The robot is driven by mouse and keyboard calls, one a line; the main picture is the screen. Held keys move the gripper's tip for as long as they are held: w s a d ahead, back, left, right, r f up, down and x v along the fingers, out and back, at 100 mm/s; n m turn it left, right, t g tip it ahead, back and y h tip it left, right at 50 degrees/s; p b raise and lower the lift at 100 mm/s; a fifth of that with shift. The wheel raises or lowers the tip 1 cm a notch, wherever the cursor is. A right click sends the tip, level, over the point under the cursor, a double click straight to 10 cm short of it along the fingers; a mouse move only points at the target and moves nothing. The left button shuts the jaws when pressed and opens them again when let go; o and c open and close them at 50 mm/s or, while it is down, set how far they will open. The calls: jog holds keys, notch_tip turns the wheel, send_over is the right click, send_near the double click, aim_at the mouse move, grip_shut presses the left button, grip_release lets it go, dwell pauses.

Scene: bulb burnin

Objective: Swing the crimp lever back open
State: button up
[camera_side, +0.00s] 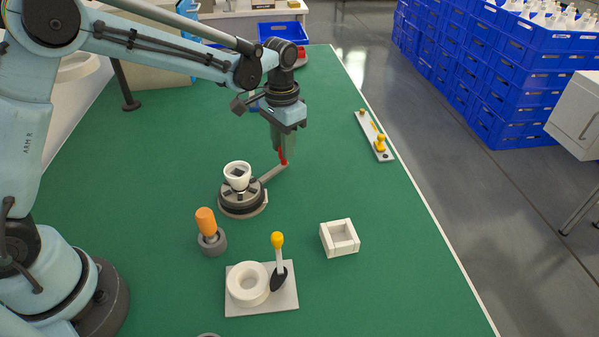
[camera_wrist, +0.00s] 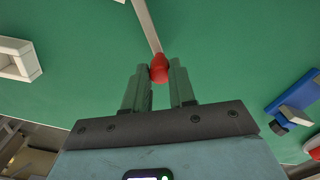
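The crimp lever (camera_side: 273,173) is a grey bar reaching up and right from a round dark fixture (camera_side: 241,205). A white cup-like piece with dark parts (camera_side: 237,170) sits on top of the fixture. The lever ends in a red knob (camera_wrist: 159,68). My gripper (camera_side: 283,154) points down at the lever's far end. In the wrist view the knob sits between my two green fingertips and fills the gap, so the gripper looks shut on it. The lever bar (camera_wrist: 147,25) runs away toward the top of that view. The fixture is mostly out of the wrist view.
An orange-handled tool (camera_side: 206,222) stands in a grey holder near the fixture. A white plate (camera_side: 289,300) carries a white ring and a yellow-tipped lever. A white square frame (camera_side: 340,238) lies to the right. A strip with yellow knobs (camera_side: 374,135) lies near the right edge. Green table between is clear.

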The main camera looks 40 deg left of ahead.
grip_shut()
jog(key=shift+a+n, duration=0.9)
jog(key=shift+a, duration=0.1)
jog(key=s+a+n, duration=0.1)
jog(key=a+n, duration=0.3)
jog(key=s+a+n, duration=0.1)
jog(key=a+n, duration=0.1)
jog(key=shift+s+a+n, duration=0.3)
jog(key=shift+a+n, duration=0.1)
jog(key=shift+s+a+n, duration=0.95)
jog(key=shift+a+n, duration=0.1)
jog(key=shift+n, duration=0.25)
jog(key=o, duration=0.6)
grip_release()
jog(key=shift+r, duration=0.1)
